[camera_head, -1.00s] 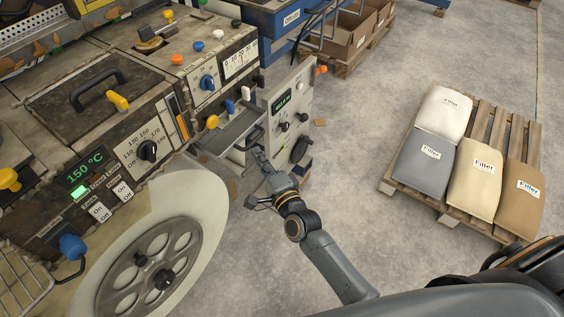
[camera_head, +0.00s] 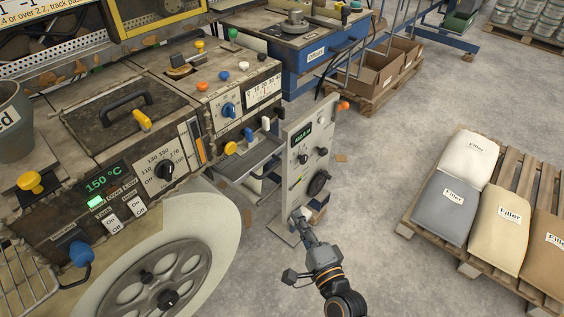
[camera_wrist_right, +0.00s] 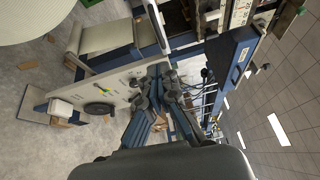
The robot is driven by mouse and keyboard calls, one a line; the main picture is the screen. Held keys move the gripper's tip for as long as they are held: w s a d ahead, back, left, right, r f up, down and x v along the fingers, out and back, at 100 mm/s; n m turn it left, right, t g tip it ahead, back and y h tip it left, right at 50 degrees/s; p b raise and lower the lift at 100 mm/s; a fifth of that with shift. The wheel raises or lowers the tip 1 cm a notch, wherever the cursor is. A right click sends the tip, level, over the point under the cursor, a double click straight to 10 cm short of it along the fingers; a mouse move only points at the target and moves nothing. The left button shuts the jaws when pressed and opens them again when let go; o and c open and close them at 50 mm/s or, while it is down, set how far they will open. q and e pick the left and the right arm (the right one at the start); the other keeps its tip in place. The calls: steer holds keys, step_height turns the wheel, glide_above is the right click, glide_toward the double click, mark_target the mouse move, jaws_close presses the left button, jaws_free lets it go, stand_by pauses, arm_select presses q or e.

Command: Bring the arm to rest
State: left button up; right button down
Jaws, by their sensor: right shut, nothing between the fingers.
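My right arm comes in from the bottom of the head view. Its gripper (camera_head: 303,222) is low in front of the white control panel (camera_head: 307,150), near the panel's lower edge, over the floor. In the right wrist view the gripper (camera_wrist_right: 158,72) has its fingers together with nothing between them, and the white panel (camera_wrist_right: 118,90) with its dark knob lies beyond on the left. I cannot tell whether the fingertips touch anything. My left gripper is not in view.
The machine (camera_head: 120,130) with its knobs and large wheel (camera_head: 165,280) fills the left. A metal tray (camera_head: 245,158) juts out beside the panel. A pallet (camera_head: 478,262) with filler bags stands at right. Cardboard boxes (camera_head: 380,70) stand at the back. Floor between panel and pallet is clear.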

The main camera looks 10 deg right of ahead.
steer(key=s+d+f+n+g+p, duration=0.1)
steer(key=s+f+n+g, duration=0.35)
steer(key=f, duration=0.95)
steer(key=s+d+f+n+g, duration=0.2)
steer(key=s+f+n+g, duration=0.3)
steer(key=f, duration=1)
steer(key=s+d+f+n+g+h, duration=0.1)
steer(key=s+d+f+n+g, duration=0.1)
steer(key=s+f, duration=0.3)
steer(key=s+d+f+n+g+h, duration=0.1)
steer(key=s+d+f+n+g, duration=0.2)
steer(key=s, duration=1.1)
steer(key=s+d+f+n+g+h+p, duration=0.1)
steer(key=s+d+f+n+g, duration=0.1)
steer(key=s+f, duration=0.6)
steer(key=shift+s+d+f+n, duration=0.35)
steer(key=shift+s+d+n, duration=0.2)
steer(key=shift+s+n, duration=0.55)
